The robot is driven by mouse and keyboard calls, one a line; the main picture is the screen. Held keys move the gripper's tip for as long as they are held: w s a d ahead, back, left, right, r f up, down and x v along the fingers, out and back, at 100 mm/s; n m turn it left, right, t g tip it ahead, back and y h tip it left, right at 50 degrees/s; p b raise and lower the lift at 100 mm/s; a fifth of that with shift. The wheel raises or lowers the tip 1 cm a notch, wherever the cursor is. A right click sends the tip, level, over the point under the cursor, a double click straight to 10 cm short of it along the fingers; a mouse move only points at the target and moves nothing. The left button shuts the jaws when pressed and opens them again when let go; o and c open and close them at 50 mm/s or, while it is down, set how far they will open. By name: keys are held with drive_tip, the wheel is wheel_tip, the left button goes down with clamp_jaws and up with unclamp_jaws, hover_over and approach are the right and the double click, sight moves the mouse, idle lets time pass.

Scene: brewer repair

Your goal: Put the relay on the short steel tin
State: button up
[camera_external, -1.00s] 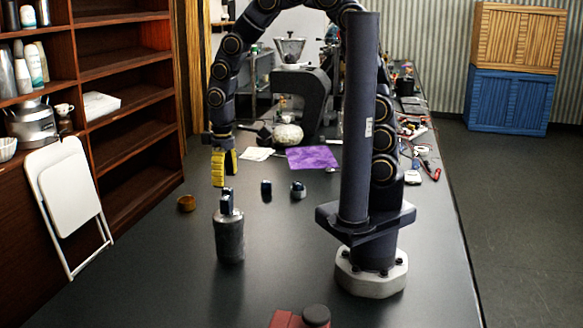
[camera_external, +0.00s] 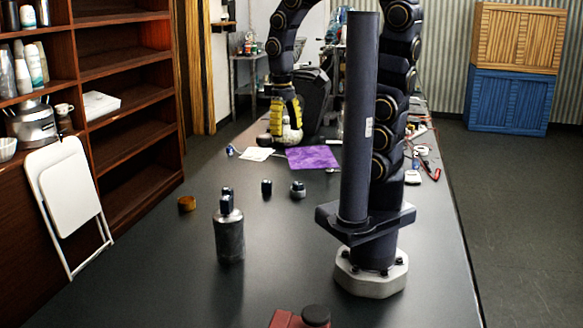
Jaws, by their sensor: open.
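A grey metal tin (camera_external: 229,238) stands upright on the black table at the left front. A small dark blue piece (camera_external: 225,206) shows at its top, and another dark piece (camera_external: 227,191) shows just behind that; I cannot tell whether they touch. A small dark upright block (camera_external: 266,187) and a low, round metallic piece (camera_external: 298,189) stand farther back. I cannot tell for sure which piece is the relay or which is the short steel tin. My gripper (camera_external: 286,119) has yellow fingers, is open, and is far back near a pale rounded object (camera_external: 292,136).
A purple cloth (camera_external: 312,157) and a white sheet (camera_external: 257,154) lie near the gripper. An amber ring-like dish (camera_external: 187,203) is at the left edge. A red object (camera_external: 287,319) with a dark knob is at the front.

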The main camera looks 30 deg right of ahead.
drive_tip(key=s+d+r+m, duration=0.2)
drive_tip(key=s+d+m, duration=0.2)
drive_tip(key=s+d, duration=0.5)
drive_tip(key=shift+d+m, duration=0.3)
drive_tip(key=shift+m, duration=0.1)
